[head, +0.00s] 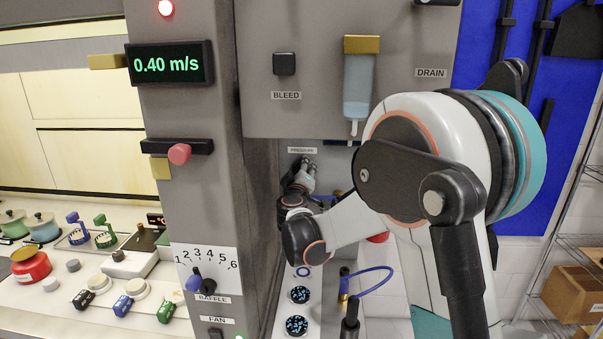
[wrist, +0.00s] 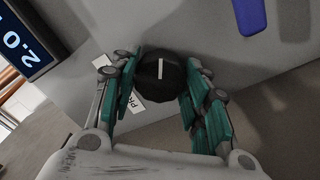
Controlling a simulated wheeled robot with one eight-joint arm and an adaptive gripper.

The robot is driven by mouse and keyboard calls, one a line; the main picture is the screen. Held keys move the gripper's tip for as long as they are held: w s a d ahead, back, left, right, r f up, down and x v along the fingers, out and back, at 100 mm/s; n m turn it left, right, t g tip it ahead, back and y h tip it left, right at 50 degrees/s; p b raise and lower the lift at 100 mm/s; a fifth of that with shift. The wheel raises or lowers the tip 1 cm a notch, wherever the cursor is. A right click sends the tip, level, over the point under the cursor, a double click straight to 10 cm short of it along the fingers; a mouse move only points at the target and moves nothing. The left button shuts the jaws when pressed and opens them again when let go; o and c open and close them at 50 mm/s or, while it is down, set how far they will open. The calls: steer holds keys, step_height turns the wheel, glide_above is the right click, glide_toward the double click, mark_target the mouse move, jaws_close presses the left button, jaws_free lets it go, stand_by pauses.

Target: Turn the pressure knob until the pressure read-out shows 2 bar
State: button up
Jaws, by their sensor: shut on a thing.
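The pressure knob (wrist: 161,76) is round and black with a white pointer line, seen face-on in the wrist view. My gripper (wrist: 160,68) has its green-padded fingers on either side of the knob, shut on it. A pressure label (wrist: 137,100), partly hidden by a finger, is beside the knob. A read-out (wrist: 22,42) with light blue digits at the upper left shows "2.0"; the frame edge cuts off the rest. In the head view, my gripper (head: 303,172) is below the pressure label (head: 303,150), on the recessed panel; the knob is hidden there.
A grey column (head: 207,220) with a green 0.40 m/s display (head: 170,64) stands left of my arm. A grey box (head: 300,100) with bleed and drain labels overhangs above my gripper. A blue hose (head: 375,280) curves below. A blue part (wrist: 251,17) shows near the knob.

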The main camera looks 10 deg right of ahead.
steer(key=shift+f, duration=0.1)
stand_by(0.3)
steer(key=o, duration=1)
steer(key=shift+o, duration=0.2)
steer(key=v, duration=1.2)
